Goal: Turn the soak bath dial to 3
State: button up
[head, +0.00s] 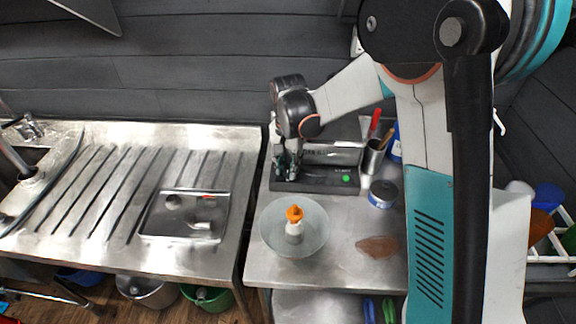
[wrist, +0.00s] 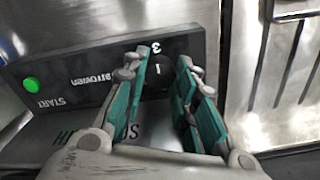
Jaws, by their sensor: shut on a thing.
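The soak bath is a steel box (head: 333,153) with a dark front panel (wrist: 95,85), at the back of the steel bench in the head view. Its dial (wrist: 156,80) is a dark knob at one end of the panel. My gripper (wrist: 164,58) is shut on the dial, one teal-padded finger on each side; in the head view my gripper (head: 288,168) covers the dial. A white mark on the dial points roughly at a printed 3 (wrist: 153,47). Other numbers are hidden by my fingers.
The panel has a green START button (wrist: 31,83). On the bench stand a glass bowl (head: 311,245) with an orange-topped bottle (head: 294,220), a tin (head: 382,194) and a cup of tools (head: 372,158). A sink drainer (head: 130,185) is at left.

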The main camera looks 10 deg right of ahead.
aim_at(288, 169)
dwell(0.4)
jog(key=o, duration=1.1)
jog(key=shift+r, duration=0.15)
notch_tip(288, 169, up, 12)
jog(key=shift+f, duration=0.1)
